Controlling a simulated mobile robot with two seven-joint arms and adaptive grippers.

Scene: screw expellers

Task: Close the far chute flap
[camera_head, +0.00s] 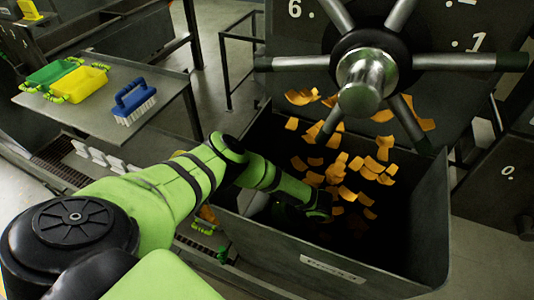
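I cannot make out the far chute flap for certain; a dark upright panel (465,65) marked with numbers stands behind a metal spoked handwheel (366,78). My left arm, green and black, reaches from the lower left over the rim of a dark open bin (433,215). My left gripper (288,213) is dark and low inside the bin's left part, and its fingers are lost in shadow. Several orange chips (340,180) show over the bin's dark inside, right of my arm. My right gripper is not in view.
The bin's front wall bears a label (332,268). The handwheel's spokes overhang the bin.

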